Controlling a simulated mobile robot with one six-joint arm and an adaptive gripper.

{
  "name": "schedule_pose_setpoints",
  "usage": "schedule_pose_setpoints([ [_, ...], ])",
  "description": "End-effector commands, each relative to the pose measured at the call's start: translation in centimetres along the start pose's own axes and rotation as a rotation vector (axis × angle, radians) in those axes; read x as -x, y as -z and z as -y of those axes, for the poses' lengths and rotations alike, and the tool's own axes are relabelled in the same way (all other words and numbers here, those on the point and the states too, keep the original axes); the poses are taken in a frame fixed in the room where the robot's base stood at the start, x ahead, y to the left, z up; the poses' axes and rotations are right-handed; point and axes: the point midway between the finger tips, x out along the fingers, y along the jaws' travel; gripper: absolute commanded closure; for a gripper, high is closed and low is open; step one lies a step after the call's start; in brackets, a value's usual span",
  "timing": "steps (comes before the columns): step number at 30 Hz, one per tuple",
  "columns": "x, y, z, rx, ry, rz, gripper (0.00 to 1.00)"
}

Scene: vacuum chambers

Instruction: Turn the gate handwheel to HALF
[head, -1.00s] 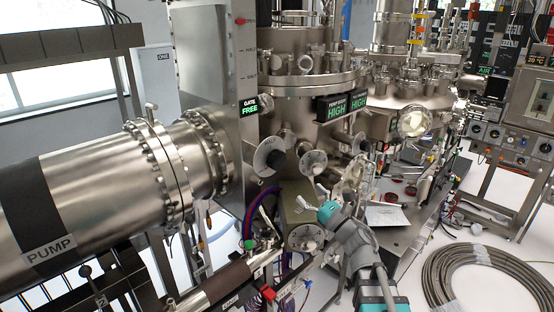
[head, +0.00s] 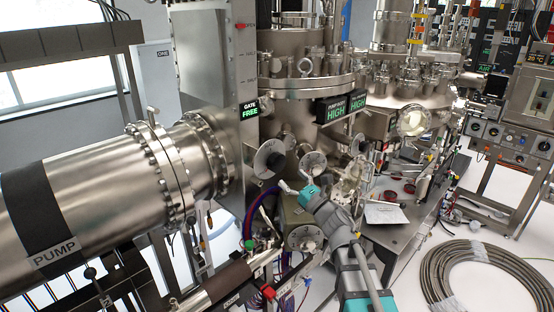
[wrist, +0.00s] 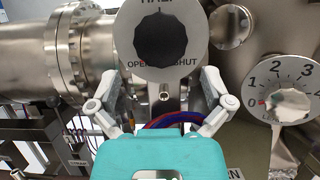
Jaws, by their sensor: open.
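The gate handwheel is a black knob on a pale round dial; in the head view the black knob (head: 275,162) sits on the plate under the gate housing. In the wrist view the black knob (wrist: 160,38) is at top centre, with HALF above, partly cut off, and OPEN and SHUT below. I cannot make out where its pointer stands. My gripper (head: 295,181) is just below and right of the handwheel. In the wrist view my gripper (wrist: 160,80) has its fingers spread wide and empty, below the knob and apart from it.
A green-lit sign (head: 249,109) reads GATE FREE. A numbered dial (wrist: 287,98) stands right of the handwheel, close to my right finger. The large PUMP pipe (head: 95,205) runs at left. Red and blue hoses (wrist: 178,119) pass behind my gripper. A coiled hose (head: 488,285) lies on the floor.

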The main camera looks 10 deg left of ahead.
Motion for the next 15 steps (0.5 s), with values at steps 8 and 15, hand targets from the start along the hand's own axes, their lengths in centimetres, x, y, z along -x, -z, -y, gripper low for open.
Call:
schedule_pose_setpoints([
  [8, -4.4, -0.1, 0.1, 0.0, 0.0, -0.001, 0.0],
  [15, -6.3, -0.1, 0.0, 0.0, 0.0, 0.0, 0.0],
])
